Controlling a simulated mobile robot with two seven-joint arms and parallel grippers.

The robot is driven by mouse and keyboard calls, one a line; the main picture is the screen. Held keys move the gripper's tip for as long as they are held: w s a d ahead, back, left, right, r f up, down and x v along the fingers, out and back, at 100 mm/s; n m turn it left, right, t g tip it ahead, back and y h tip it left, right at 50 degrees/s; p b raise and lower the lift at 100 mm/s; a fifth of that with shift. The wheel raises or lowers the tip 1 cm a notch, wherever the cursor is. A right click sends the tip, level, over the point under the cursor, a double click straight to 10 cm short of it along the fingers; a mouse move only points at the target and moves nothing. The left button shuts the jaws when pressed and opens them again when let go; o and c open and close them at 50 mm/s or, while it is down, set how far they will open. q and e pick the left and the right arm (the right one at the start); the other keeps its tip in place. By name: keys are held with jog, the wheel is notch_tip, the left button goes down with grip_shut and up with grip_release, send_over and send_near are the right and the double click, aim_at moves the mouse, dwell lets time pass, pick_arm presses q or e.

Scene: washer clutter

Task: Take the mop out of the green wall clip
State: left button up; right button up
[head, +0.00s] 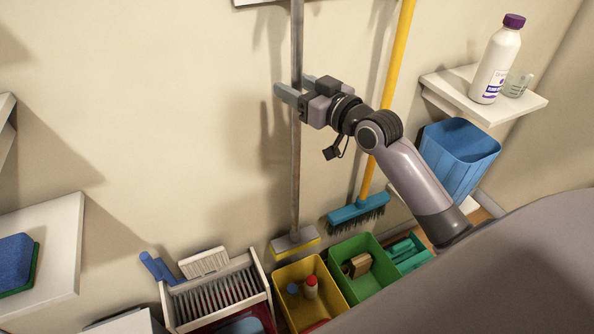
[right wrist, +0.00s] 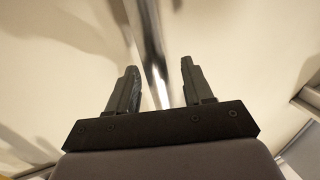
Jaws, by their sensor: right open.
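The mop (head: 295,180) hangs nearly upright against the wall, with a long grey handle and a flat grey-and-yellow head low down. My right gripper (head: 296,88) is open at the upper part of the handle, with a finger on each side of it. In the right wrist view the handle (right wrist: 150,45) runs between the two spread fingers of the right gripper (right wrist: 159,70), with gaps on both sides. The green wall clip is not visible; the handle's top is out of the frame. My left gripper is not in view.
A blue broom (head: 357,212) with a yellow handle hangs right of the mop, behind my right arm. Below stand a yellow bin (head: 328,287), a green bin (head: 343,250) and a white rack (head: 213,275). A shelf (head: 467,98) holds a white bottle (head: 497,65).

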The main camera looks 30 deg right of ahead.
grip_shut()
jog(key=shift+r, duration=0.15)
